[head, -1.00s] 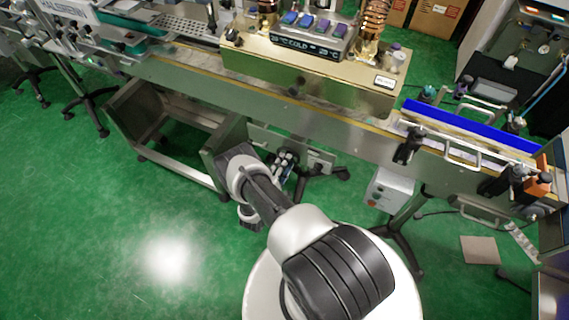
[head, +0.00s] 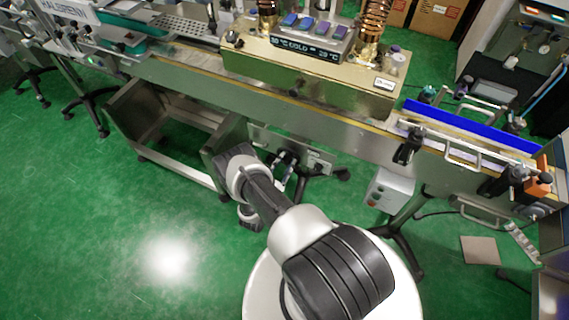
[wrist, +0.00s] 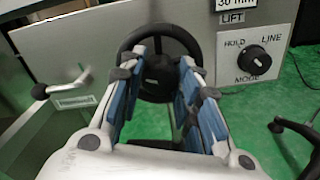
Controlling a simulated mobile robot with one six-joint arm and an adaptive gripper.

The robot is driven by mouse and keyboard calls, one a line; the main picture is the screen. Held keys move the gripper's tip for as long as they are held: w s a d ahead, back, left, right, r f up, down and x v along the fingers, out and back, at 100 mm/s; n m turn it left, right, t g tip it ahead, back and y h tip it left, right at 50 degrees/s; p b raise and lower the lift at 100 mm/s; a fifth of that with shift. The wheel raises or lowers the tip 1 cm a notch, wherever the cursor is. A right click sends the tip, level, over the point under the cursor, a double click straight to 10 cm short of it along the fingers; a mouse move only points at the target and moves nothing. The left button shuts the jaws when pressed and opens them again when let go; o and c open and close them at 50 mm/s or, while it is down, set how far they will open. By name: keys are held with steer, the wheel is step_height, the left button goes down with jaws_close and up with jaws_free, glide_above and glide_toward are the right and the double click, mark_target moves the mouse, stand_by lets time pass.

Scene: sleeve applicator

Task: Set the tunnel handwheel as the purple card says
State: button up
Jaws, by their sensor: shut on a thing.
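The black handwheel (wrist: 188,36) stands on a grey panel in the wrist view, with a dark hub (wrist: 158,77) at its centre. My gripper (wrist: 160,72) is shut on the handwheel, its blue-padded fingers on either side of the hub. In the head view my gripper (head: 283,172) is below the conveyor, and the wheel is mostly hidden there. The brass-coloured tunnel (head: 330,75) carries a display (head: 306,48) that seems to read 30 °C, COLD, 29 °C. I cannot make out a purple card with readable text.
Right of the wheel are a LIFT label (wrist: 232,17) marked 30 mm and a HOLD/LINE mode knob (wrist: 257,59). A crank handle (wrist: 62,85) is on the left. A conveyor (head: 180,75) runs above, and green floor (head: 90,220) is open at left.

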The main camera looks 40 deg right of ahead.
steer(key=n, duration=0.4)
steer(key=shift+n, duration=0.3)
steer(key=n, duration=1.4)
steer(key=shift+w+n, duration=0.1)
steer(key=shift+n, duration=0.2)
steer(key=n, duration=0.9)
steer(key=shift+f, duration=0.1)
steer(key=n, duration=0.4)
steer(key=shift+n, duration=0.3)
steer(key=n, duration=0.4)
steer(key=shift+n, duration=0.4)
